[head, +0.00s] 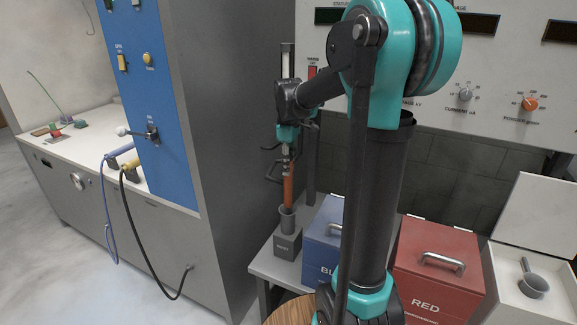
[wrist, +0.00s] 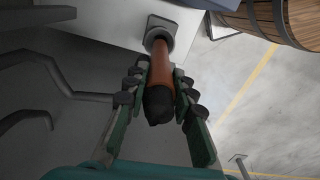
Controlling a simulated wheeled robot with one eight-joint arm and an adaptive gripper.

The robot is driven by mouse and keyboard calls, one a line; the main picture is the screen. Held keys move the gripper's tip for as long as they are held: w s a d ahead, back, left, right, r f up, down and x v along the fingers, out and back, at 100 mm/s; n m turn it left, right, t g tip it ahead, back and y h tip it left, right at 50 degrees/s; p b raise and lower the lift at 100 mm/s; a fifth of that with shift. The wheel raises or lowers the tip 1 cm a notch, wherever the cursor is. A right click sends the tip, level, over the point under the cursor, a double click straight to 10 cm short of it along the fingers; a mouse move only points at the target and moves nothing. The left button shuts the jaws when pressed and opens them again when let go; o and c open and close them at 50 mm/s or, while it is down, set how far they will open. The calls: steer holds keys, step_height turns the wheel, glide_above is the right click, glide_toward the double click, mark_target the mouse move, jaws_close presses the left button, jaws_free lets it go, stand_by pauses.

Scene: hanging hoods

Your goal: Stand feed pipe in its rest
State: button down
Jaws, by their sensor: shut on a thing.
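The feed pipe (head: 288,188) is an orange-brown tube, roughly upright in the head view. It also shows in the wrist view (wrist: 166,78), with a dark end towards the camera. My gripper (head: 287,150) is shut on its upper part; in the wrist view the fingers (wrist: 158,98) press on both sides of it. The rest (head: 287,245) is a dark grey block with a round grey cup on top. The pipe's lower end is at the cup's mouth, and in the wrist view it lines up with the cup (wrist: 153,32). How deep it sits is hidden.
A blue box (head: 322,240) stands just right of the rest, then a red box (head: 437,265) and a white open box (head: 530,245) with a ladle. A grey cabinet (head: 215,130) rises on the left. A wooden barrel (wrist: 285,18) shows in the wrist view.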

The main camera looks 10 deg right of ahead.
steer(key=shift+f, duration=0.1)
glide_above(289, 194)
steer(key=w, duration=0.1)
steer(key=shift+w+f, duration=0.2)
steer(key=shift+f, duration=5.8)
steer(key=c, duration=1.2)
jaws_free()
steer(key=shift+r, duration=0.1)
